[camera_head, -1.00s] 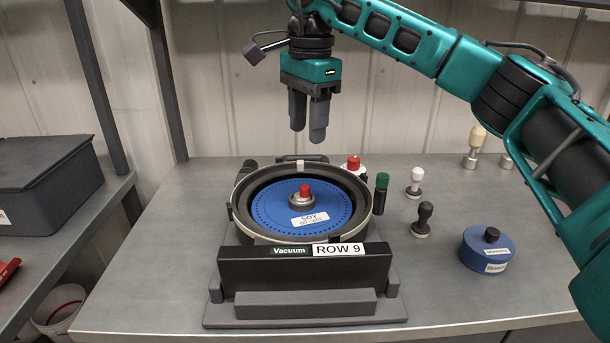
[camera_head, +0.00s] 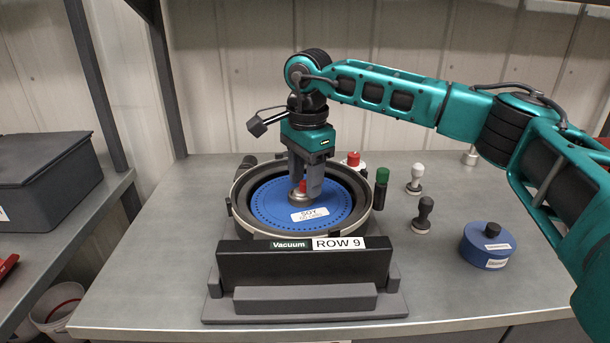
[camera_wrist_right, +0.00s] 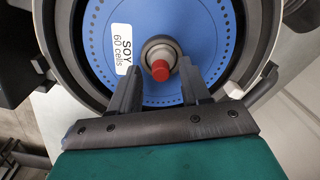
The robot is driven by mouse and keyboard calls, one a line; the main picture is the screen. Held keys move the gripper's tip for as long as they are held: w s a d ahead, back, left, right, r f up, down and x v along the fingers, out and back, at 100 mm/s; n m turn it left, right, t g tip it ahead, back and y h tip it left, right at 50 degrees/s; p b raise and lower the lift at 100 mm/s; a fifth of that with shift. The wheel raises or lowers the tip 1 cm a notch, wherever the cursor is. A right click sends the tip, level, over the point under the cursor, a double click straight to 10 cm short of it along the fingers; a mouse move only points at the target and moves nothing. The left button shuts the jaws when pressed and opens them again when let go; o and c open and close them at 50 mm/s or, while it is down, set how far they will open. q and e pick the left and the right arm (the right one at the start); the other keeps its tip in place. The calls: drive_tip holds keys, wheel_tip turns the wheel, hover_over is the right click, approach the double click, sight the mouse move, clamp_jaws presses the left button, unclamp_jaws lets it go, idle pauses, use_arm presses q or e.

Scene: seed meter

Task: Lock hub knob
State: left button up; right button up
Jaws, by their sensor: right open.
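The seed meter stands on the bench with its round grey housing (camera_head: 364,214) open at the top. A blue seed disc (camera_head: 275,211) labelled SOY lies inside it. The hub knob (camera_head: 303,187) has a red cap on a metal collar at the disc's centre. In the right wrist view the red knob (camera_wrist_right: 160,70) shows just beyond and between the fingertips. My right gripper (camera_head: 307,190) is open and points down over the hub, one finger on each side of the knob. I cannot tell whether the fingers touch it. My left gripper is not in view.
A black Vacuum ROW 9 panel (camera_head: 250,268) fronts the meter. To its right stand a green-capped cylinder (camera_head: 382,177), a white knob (camera_head: 416,174), a black knob (camera_head: 424,209) and a blue round container (camera_head: 470,248). A dark lidded box (camera_head: 45,180) is at the left. The right front bench is clear.

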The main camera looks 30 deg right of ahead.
drive_tip(key=c, duration=0.9)
clamp_jaws()
